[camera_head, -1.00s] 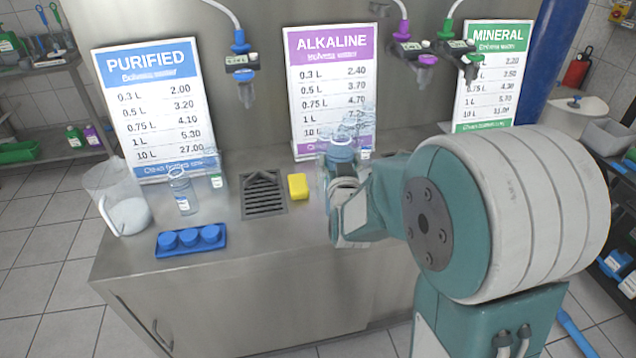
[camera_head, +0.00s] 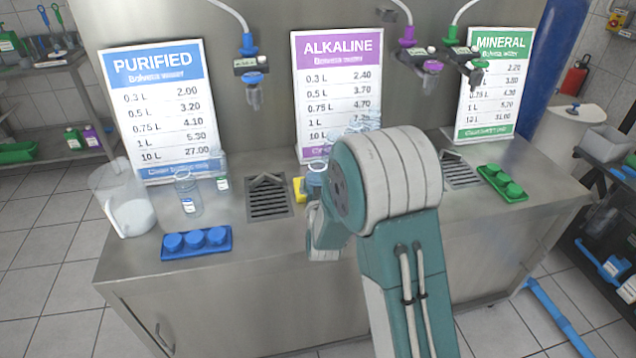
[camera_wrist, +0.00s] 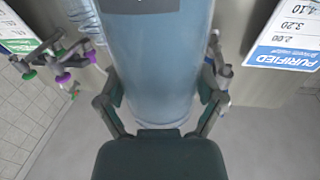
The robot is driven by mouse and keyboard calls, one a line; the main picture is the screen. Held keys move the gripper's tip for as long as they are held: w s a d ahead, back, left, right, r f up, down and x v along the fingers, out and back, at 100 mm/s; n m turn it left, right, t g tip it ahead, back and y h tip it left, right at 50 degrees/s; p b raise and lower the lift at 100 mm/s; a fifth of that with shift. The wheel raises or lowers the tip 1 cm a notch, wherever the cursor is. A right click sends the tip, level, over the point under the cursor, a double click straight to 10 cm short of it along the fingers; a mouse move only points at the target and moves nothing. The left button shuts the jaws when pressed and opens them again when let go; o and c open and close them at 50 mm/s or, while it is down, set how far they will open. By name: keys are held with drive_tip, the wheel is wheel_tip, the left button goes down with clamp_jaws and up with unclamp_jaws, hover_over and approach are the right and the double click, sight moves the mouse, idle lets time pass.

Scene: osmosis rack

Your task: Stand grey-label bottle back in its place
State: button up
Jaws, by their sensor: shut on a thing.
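The grey-label bottle, a clear bluish cylinder (camera_wrist: 160,60), fills the middle of the wrist view, with a dark grey label band at the top edge. My gripper (camera_wrist: 163,88) is shut on it, with one finger on each side.
A clear bottle (camera_head: 187,196), a jug (camera_head: 128,208) and a blue cap tray (camera_head: 197,243) stand at left on the counter (camera_head: 255,258). A drain grate (camera_head: 268,203) and a partly hidden yellow sponge (camera_head: 299,189) lie near the bottle. A green cap tray (camera_head: 503,184) is at right.

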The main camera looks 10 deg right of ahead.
drive_tip(key=shift+d, duration=0.55)
drive_tip(key=o, duration=1)
drive_tip(key=shift+d, duration=0.1)
drive_tip(key=shift+o, duration=0.2)
drive_tip(key=s+a, duration=0.3)
drive_tip(key=s, duration=0.9)
drive_tip(key=s+r+n+g+y, duration=0.1)
drive_tip(key=s+r+g+y, duration=0.2)
drive_tip(key=s+r+g, duration=0.3)
drive_tip(key=s+d+r+g, duration=0.1)
drive_tip(key=s+r+g, duration=0.2)
drive_tip(key=s, duration=0.6)
drive_tip(key=s+d+r+g, duration=0.1)
drive_tip(key=s+r+g, duration=0.2)
drive_tip(key=s, duration=0.6)
drive_tip(key=shift+s+d+r+n, duration=0.15)
drive_tip(key=shift+s+d+n, duration=0.1)
drive_tip(key=shift+s+n, duration=0.15)
